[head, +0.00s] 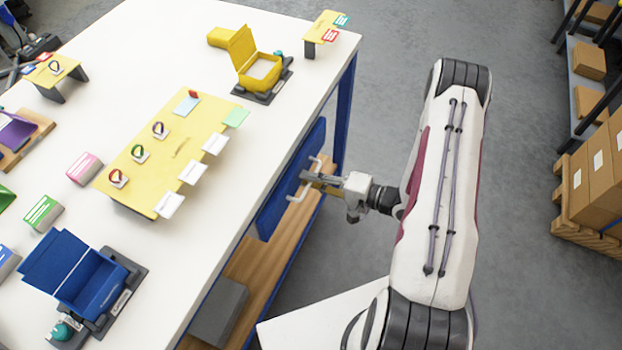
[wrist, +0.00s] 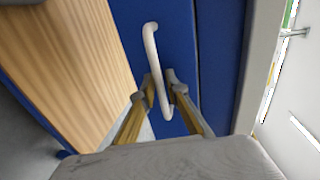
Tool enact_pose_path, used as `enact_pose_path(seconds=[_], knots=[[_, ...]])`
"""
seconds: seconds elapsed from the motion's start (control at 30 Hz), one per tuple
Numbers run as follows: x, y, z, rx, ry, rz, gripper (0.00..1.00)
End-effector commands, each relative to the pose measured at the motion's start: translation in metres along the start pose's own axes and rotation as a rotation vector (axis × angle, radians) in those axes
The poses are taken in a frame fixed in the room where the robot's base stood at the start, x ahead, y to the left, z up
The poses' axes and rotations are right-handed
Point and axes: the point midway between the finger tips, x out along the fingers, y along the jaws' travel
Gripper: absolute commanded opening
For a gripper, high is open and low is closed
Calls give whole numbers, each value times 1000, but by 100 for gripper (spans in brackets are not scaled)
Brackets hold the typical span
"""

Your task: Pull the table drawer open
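The table drawer has a blue front (head: 275,211) in the side of the white-topped table (head: 205,265). In the wrist view the blue front (wrist: 184,42) fills the middle. It looks about flush with the table side, with a dark seam on its right. A pale bar handle (head: 297,194) stands out from it; it also shows in the wrist view (wrist: 151,42). My gripper (head: 310,181) reaches the handle from the right. In the wrist view its fingertips (wrist: 159,88) lie close on both sides of the bar and appear shut on it. Contact surfaces are partly hidden.
A wooden lower shelf (head: 262,256) holds a grey box (head: 219,312) under the tabletop. A yellow open box (head: 262,70) and a yellow board (head: 190,130) with tags stand on top. Bare grey floor (head: 385,70) lies right of the table; cartons (head: 590,180) stand farther right.

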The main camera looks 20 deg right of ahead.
Motion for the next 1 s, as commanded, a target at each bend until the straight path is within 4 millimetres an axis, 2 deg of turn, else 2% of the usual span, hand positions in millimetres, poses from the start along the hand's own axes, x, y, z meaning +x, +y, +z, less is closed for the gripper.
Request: enact_pose_path(seconds=[0.27, 0.3, 0.33, 0.37, 0.73, 1.0], knots=[[1, 0, 0, 0, 0, 0, 14], [1, 0, 0, 0, 0, 0, 11], [1, 0, 0, 0, 0, 0, 3], [1, 0, 0, 0, 0, 0, 0], [-2, 1, 0, 0, 1, 0, 0], [-22, 4, -1, 1, 3, -1, 0]])
